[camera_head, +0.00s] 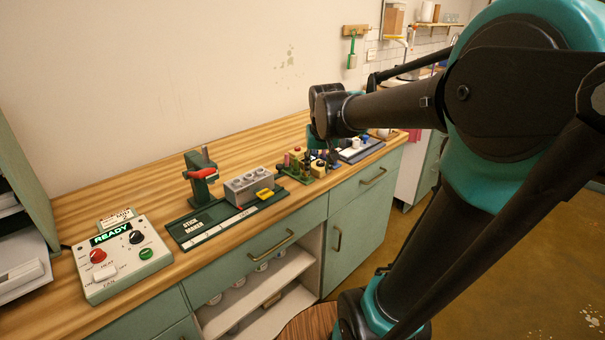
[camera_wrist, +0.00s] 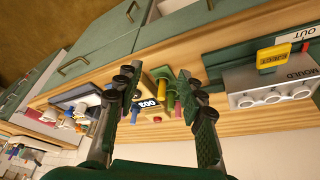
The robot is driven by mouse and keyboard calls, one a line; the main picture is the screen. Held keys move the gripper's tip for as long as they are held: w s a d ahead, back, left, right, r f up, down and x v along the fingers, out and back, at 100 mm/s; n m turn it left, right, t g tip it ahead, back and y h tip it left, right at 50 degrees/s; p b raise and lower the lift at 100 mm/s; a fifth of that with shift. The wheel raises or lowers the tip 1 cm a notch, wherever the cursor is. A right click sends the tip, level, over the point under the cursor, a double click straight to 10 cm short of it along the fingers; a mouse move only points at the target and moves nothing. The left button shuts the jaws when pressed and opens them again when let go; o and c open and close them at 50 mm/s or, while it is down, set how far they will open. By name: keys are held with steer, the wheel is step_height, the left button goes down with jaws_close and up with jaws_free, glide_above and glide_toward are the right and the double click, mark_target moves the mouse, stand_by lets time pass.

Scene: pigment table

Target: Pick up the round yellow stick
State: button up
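In the wrist view, a green rack (camera_wrist: 158,73) with several coloured sticks lies beyond and between my gripper's fingers. A yellow stick (camera_wrist: 170,97) stands among them, beside a pink one. I cannot tell for sure whether its section is round. In the head view, the rack (camera_head: 308,171) is at the right part of the bench, with a yellow piece (camera_head: 317,165) partly covered by my arm. My gripper (camera_wrist: 158,86) is open, with its two fingers spread wide and nothing held. In the head view it is mostly hidden behind my wrist.
A grey mould block (camera_wrist: 272,85) with a yellow tag (camera_wrist: 273,57) stands beside the rack. A green press (camera_head: 200,178) with a red handle is further left, and a control box (camera_head: 120,258) reading READY is at far left. A tray (camera_head: 360,149) lies right of the rack.

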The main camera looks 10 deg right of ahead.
steer(key=w+a+r, duration=0.3)
steer(key=w+r, duration=0.3)
steer(key=r, duration=0.3)
steer(key=shift+w+d+x, duration=0.1)
steer(key=shift+d+x, duration=0.1)
steer(key=shift+x, duration=2.65)
steer(key=shift+w+d+x, duration=0.1)
steer(key=shift+d+x, duration=0.05)
steer(key=shift+x, duration=2.7)
steer(key=shift+w+d+x, duration=0.1)
steer(key=shift+d+x, duration=0.1)
steer(key=shift+x, duration=2.7)
steer(key=shift+r, duration=0.15)
steer(key=shift+c, duration=0.4)
jaws_close()
